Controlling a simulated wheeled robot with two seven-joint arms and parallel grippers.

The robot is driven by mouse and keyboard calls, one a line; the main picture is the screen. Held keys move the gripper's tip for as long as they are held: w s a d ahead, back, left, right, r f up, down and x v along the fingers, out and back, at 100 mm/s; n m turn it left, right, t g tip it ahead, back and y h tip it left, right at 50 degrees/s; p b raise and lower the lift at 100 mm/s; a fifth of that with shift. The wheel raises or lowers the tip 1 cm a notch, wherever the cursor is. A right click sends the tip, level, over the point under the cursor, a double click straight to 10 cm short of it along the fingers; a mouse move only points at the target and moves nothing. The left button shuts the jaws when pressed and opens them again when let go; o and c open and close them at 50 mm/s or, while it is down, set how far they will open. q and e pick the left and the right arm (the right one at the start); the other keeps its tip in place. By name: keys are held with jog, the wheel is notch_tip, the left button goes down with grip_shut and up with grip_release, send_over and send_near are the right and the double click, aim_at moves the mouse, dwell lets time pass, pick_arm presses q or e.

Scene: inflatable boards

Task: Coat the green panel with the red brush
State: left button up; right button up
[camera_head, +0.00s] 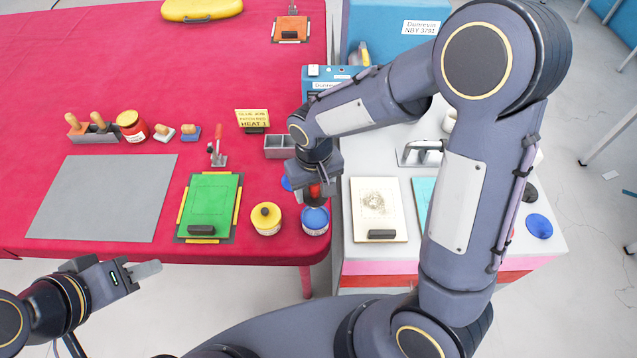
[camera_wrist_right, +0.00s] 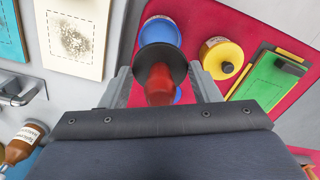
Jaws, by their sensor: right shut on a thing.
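The green panel (camera_head: 209,200) lies on a dark board with yellow edge strips and a dark block at its front edge; part of it shows in the right wrist view (camera_wrist_right: 272,88). My right gripper (camera_head: 315,188) is shut on the red brush, whose red handle (camera_wrist_right: 160,82) and dark round collar show in the wrist view. The brush is above or at the blue jar (camera_head: 315,221). Its bristles are hidden, so I cannot tell whether they touch the jar. My left gripper (camera_head: 143,271) is empty at the lower left, before the table; its jaw gap is unclear.
A yellow-lidded jar (camera_head: 266,217) stands between the green panel and the blue jar. A grey sheet (camera_head: 102,198) lies left of the panel. Behind are a brush holder (camera_head: 93,136), a red jar (camera_head: 131,126) and a sign (camera_head: 252,119). A white table (camera_head: 375,246) adjoins on the right.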

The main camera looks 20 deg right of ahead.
aim_at(315, 202)
jog(key=shift+f+b, duration=2.05)
jog(key=shift+f, duration=0.95)
jog(key=shift+f+b, duration=0.6)
jog(key=shift+b, duration=0.05)
jog(key=shift+r+p, duration=2.6)
jog(key=shift+r, duration=1.05)
jog(key=shift+w+d+f, duration=0.1)
jog(key=shift+f, duration=0.05)
